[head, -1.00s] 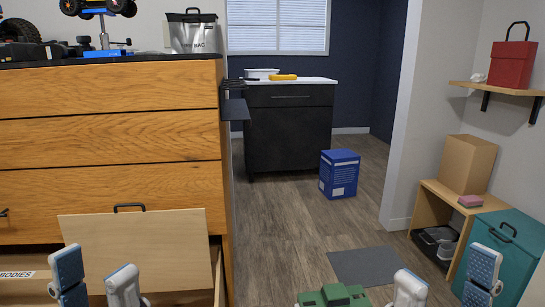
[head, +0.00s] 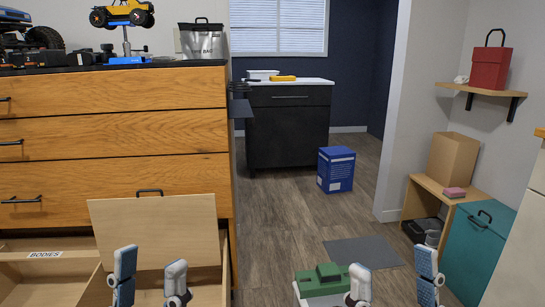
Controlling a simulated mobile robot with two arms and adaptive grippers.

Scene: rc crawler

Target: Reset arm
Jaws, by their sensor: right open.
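My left gripper (head: 150,283) is in the lower left, its two fingers apart and nothing seen between them. It is in front of an open drawer (head: 58,272) of the wooden dresser. My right gripper (head: 394,283) is in the lower right, fingers spread and empty. A green vehicle body (head: 322,279) on a white surface shows at the bottom, left of the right gripper and partly behind its left finger. The arms behind both grippers are out of the frame.
The dresser (head: 120,130) stands on the left with model cars (head: 122,15) on top. An upright board (head: 158,230) is at its open drawer. A teal box (head: 478,245) and low shelf (head: 455,190) stand right. The floor (head: 285,215) between is open, with a blue box (head: 336,170) further back.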

